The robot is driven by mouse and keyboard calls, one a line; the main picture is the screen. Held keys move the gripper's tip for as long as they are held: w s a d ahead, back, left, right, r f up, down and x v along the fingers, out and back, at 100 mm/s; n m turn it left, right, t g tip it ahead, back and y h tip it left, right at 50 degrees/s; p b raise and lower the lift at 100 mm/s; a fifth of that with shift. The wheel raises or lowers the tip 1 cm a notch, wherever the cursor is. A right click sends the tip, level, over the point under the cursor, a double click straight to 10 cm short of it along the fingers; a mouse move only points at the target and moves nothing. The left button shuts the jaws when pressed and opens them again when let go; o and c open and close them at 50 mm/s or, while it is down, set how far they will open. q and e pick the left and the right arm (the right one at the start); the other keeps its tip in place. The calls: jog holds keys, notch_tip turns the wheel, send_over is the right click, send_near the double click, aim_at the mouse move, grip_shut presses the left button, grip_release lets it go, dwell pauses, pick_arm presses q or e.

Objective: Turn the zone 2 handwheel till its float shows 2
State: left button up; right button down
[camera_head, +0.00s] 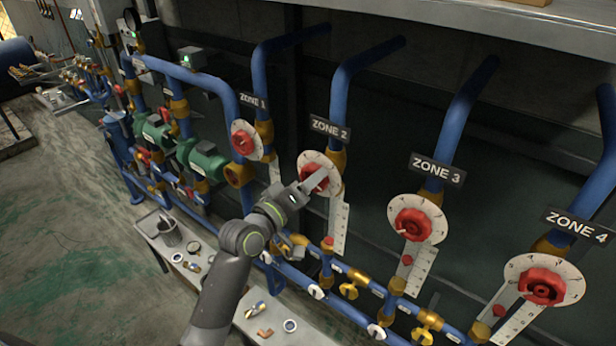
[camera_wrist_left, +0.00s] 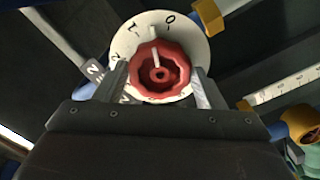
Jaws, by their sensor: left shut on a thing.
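The zone 2 handwheel (camera_head: 309,177) is a red lobed knob on a round white dial under the ZONE 2 label (camera_head: 331,129). My left gripper (camera_head: 316,183) reaches it from below, partly covering it. In the left wrist view, the two fingers stand on opposite sides of the red handwheel (camera_wrist_left: 160,66), shut on it. A pale mark on the wheel points up, between the dial's 0 and 1. The zone 2 float (camera_head: 328,241) looks like a red piece near the low end of the white scale (camera_head: 340,215); its reading is too small to tell. My right gripper is out of view.
Similar red handwheels stand at zone 1 (camera_head: 243,143), zone 3 (camera_head: 413,224) and zone 4 (camera_head: 541,287). Blue pipes rise behind them. A low bench (camera_head: 160,240) with a grey cup and small fittings stands below left. Open floor lies at the left.

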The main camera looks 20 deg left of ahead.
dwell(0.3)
pick_arm(q)
jog(key=n+p, duration=0.4)
jog(key=n, duration=0.1)
dwell(0.5)
jog(key=shift+p, duration=0.3)
